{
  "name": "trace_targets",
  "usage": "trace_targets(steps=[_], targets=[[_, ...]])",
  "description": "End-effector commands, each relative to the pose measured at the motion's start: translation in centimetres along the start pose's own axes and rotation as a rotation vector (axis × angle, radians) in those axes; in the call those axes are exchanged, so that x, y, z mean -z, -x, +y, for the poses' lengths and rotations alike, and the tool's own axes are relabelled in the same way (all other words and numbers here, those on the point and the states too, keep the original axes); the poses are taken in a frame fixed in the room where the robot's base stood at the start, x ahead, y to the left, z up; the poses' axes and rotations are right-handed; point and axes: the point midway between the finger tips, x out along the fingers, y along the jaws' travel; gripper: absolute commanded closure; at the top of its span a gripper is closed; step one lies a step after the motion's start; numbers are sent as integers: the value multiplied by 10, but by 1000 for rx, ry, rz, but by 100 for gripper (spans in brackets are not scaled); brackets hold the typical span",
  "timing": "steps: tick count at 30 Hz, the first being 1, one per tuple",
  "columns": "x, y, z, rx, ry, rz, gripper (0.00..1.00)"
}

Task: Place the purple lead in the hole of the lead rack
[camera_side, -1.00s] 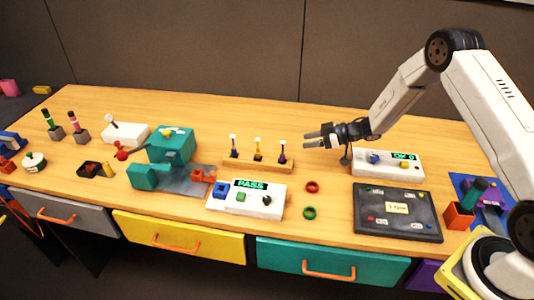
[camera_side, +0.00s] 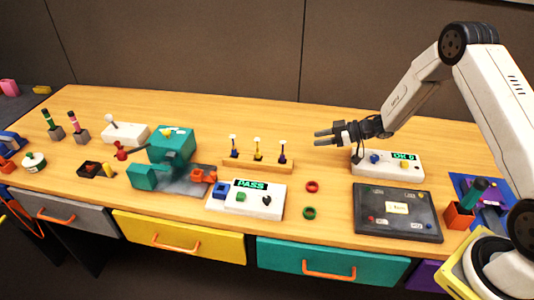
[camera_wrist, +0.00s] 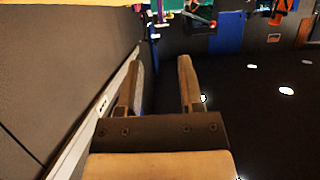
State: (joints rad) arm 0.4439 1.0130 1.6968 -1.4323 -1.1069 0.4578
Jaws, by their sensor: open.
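The wooden lead rack (camera_side: 236,163) stands at the middle of the table in the side view. Three small leads with white tops stand upright at it: a dark blue one at the left, a yellow one in the middle, and the purple lead (camera_side: 282,156) at the right end. The rack's holes are too small to make out. My gripper (camera_side: 317,138) is open and empty, in the air to the right of the purple lead and apart from it. Its two fingers also show apart in the wrist view (camera_wrist: 160,63), which shows neither lead nor rack clearly.
A white box reading PASS (camera_side: 262,207) stands in front of the rack. Another white box (camera_side: 410,169) and a dark panel (camera_side: 398,228) are at the right. The table behind the rack is clear.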

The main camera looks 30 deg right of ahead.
Motion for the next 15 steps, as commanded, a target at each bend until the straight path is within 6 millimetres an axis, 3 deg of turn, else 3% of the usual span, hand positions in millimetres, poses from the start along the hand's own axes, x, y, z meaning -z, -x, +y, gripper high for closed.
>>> trace_targets(steps=[8,15], targets=[[20,-2,5,-109,6,-56,52],[50,8,3,-321,-23,-195,52]])
